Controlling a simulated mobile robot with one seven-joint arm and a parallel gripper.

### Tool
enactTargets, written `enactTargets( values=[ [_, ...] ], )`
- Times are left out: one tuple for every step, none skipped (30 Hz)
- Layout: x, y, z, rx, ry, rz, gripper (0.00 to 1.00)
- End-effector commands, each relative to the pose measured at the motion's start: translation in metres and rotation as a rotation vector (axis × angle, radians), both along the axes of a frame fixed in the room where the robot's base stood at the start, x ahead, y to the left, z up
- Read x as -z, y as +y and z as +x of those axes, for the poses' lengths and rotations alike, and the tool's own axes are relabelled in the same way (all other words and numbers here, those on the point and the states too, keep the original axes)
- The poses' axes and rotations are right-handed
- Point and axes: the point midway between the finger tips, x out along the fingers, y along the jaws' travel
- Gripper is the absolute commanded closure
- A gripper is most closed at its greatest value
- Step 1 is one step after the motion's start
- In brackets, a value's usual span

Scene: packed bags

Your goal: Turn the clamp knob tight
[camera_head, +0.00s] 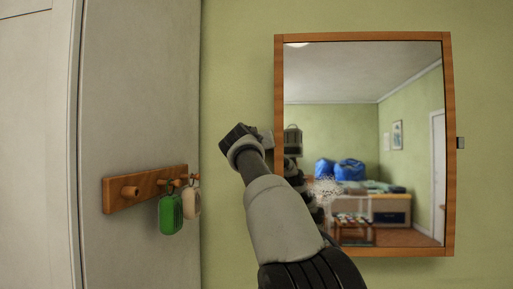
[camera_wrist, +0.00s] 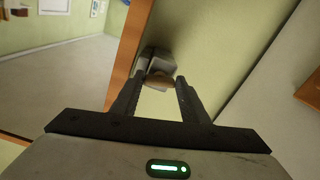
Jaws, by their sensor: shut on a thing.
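A brown rounded clamp knob (camera_wrist: 159,84) sits between the two fingertips of my gripper (camera_wrist: 161,79) in the wrist view. My gripper is shut on it. The grey clamp body (camera_wrist: 161,62) is just beyond the knob, beside the wooden mirror frame (camera_wrist: 128,55). In the head view my gripper (camera_head: 265,138) is at the left edge of the mirror frame (camera_head: 449,110), partly hidden by my own wrist. The knob cannot be made out there. How tight the knob is cannot be told.
The mirror (camera_head: 350,75) reflects a room with blue bags. At left, a wooden peg rail (camera_head: 120,203) holds a green tag (camera_head: 170,214) and a beige tag (camera_head: 191,203). Bare green wall lies between.

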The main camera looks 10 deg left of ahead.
Motion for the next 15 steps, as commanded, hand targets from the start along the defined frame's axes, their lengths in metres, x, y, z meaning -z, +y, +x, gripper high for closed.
enactTargets(
  values=[
    [0.0011, 0.0007, 0.0001, 0.0, -0.001, 0.035, 0.82],
    [0.0011, 0.0007, 0.0001, 0.0, -0.002, 0.057, 0.82],
    [0.001, 0.0006, 0.0001, 0.0, -0.003, 0.082, 0.82],
    [0.0009, 0.0006, 0.0001, 0.0, -0.003, 0.101, 0.82],
    [0.0007, 0.0007, 0.0001, 0.0, -0.004, 0.118, 0.82],
    [0.0006, 0.0009, 0.0, 0.0, -0.005, 0.142, 0.82],
    [0.0006, 0.001, 0.0, 0.0, -0.005, 0.156, 0.82],
    [0.0006, 0.0011, 0.0, 0.0, -0.006, 0.17, 0.82],
    [0.0007, 0.0012, 0.0001, 0.0, -0.006, 0.186, 0.82],
    [0.0008, 0.0011, 0.0002, 0.0, -0.007, 0.197, 0.82],
    [0.0009, 0.0011, 0.0002, 0.0, -0.006, 0.208, 0.82],
    [0.001, 0.0012, 0.0003, 0.0, -0.007, 0.22, 0.82],
    [0.001, 0.0012, 0.0003, 0.0, -0.007, 0.228, 0.82],
    [0.0011, 0.0012, 0.0003, 0.0, -0.007, 0.235, 0.82],
    [0.001, 0.0012, 0.0003, 0.0, -0.007, 0.243, 0.82]
  ],
)
